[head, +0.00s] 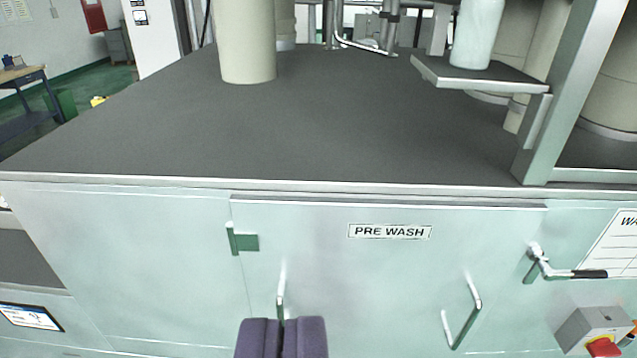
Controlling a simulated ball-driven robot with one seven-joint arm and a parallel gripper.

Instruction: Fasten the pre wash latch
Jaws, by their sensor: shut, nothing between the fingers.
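The pre wash panel (370,275) is a pale green door with a "PRE WASH" label (389,231), on the front of the grey-topped machine. It looks flush with the cabinet front; I cannot tell whether it is fully closed. The latch (540,261) is a metal lever at the panel's right edge, its black grip (590,274) pointing right, roughly level. The panel bears a left bar handle (281,292) and a right bar handle (462,318). My gripper (282,338), with purple fingers, is shut and empty at the bottom, in front of the left handle's lower part and well left of the latch.
A green hinge-like fitting (243,242) sits at the panel's left edge. A grey box with a red knob (603,346) is below the latch's grip. Beige columns and a metal frame post (565,90) stand on the dark top (330,130).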

